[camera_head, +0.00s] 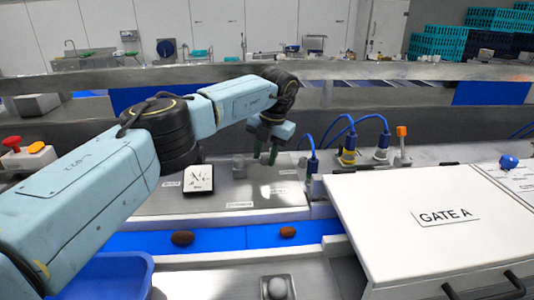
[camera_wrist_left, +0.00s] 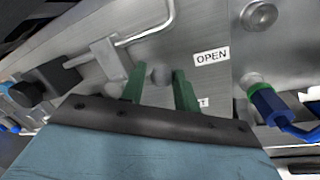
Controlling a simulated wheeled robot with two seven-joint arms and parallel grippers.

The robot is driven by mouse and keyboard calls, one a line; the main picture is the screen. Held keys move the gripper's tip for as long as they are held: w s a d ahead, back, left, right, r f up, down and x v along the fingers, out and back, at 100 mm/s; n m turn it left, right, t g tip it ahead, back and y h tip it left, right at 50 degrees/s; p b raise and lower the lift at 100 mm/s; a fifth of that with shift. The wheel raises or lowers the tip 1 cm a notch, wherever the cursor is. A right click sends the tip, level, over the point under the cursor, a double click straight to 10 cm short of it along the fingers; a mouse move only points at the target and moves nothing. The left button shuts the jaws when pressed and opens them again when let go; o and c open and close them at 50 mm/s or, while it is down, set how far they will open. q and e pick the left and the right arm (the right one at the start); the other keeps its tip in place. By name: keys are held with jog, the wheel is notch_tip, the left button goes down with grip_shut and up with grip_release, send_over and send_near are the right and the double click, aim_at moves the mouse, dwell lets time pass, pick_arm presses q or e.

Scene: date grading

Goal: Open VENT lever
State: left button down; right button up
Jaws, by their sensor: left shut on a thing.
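My left gripper (camera_head: 268,152) reaches down over the metal panel in the head view. An OPEN label (camera_wrist_left: 212,57) lies to the right of the fingers in the wrist view. A second label (camera_wrist_left: 204,102) below it is mostly covered; only its last letter shows. My right gripper is not in view.
Blue cables with plugs (camera_head: 312,165) stand right of the gripper. Two dates (camera_head: 183,238) (camera_head: 287,232) lie on the blue belt (camera_head: 235,239) in front. A small dial box (camera_head: 198,179) stands left on the panel.

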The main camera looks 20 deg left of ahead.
pick_arm(q)
jog(key=shift+s+a+f, duration=0.15)
jog(key=shift+s+a, duration=0.05)
jog(key=shift+a, duration=0.1)
jog(key=c, duration=1.4)
grip_release()
jog(key=shift+c, duration=0.2)
jog(key=o, duration=0.5)
jog(key=shift+s+a, duration=0.1)
jog(key=shift+s, duration=0.1)
jog(key=shift+w+d, duration=0.2)
jog(key=shift+d, duration=0.05)
jog(key=shift+r, duration=0.25)
notch_tip(320, 180, up, 13)
jog(key=d, duration=0.2)
jog(key=shift+d, duration=0.25)
jog(key=shift+s+f, duration=0.1)
